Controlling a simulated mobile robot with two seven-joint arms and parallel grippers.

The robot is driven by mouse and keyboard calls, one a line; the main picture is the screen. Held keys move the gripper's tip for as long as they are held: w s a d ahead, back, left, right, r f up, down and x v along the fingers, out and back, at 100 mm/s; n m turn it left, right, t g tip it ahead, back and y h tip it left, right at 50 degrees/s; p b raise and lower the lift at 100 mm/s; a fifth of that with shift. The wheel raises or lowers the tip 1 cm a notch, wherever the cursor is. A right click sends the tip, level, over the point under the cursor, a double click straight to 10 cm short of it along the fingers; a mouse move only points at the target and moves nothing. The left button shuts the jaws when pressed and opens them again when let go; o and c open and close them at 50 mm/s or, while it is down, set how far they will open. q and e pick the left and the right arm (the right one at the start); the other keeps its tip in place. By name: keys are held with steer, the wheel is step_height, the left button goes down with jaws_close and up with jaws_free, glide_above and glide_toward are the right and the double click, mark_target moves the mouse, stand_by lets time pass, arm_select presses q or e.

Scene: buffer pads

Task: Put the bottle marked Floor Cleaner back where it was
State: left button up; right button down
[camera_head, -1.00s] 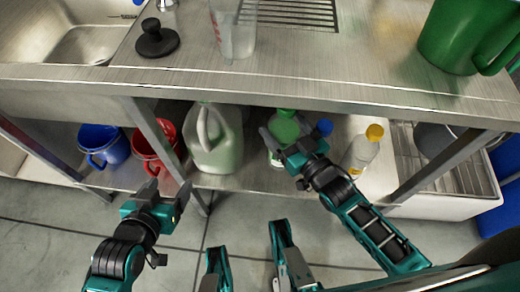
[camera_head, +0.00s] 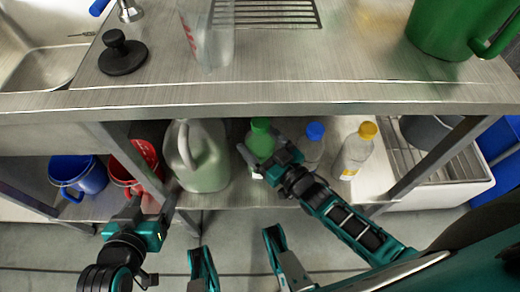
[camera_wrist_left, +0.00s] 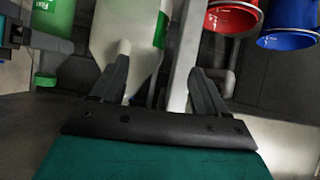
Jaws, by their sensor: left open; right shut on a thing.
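A green bottle with a green cap (camera_head: 261,138) stands roughly upright at the lower shelf under the counter. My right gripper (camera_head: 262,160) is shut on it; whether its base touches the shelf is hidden. No label is readable, so I cannot confirm the Floor Cleaner marking. A green bottle also shows in the left wrist view (camera_wrist_left: 54,16). My left gripper (camera_head: 146,210) is open and empty, in front of the shelf below the red bucket and the pale jug; its fingers show in the left wrist view (camera_wrist_left: 162,85).
On the lower shelf (camera_head: 240,195) are a blue bucket (camera_head: 82,178), a red bucket (camera_head: 130,172), a pale green jug (camera_head: 205,165), a blue-capped bottle (camera_head: 314,147) and a yellow-capped bottle (camera_head: 355,153). The jug and blue-capped bottle flank the held bottle closely. The counter edge (camera_head: 250,100) overhangs.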

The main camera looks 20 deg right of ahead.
step_height(320, 180, down, 3)
steer(key=shift+w+r+b, duration=0.1)
steer(key=shift+r+b, duration=0.1)
steer(key=shift+b, duration=0.3)
steer(key=shift+c, duration=0.6)
jaws_free()
steer(key=shift+f, duration=0.15)
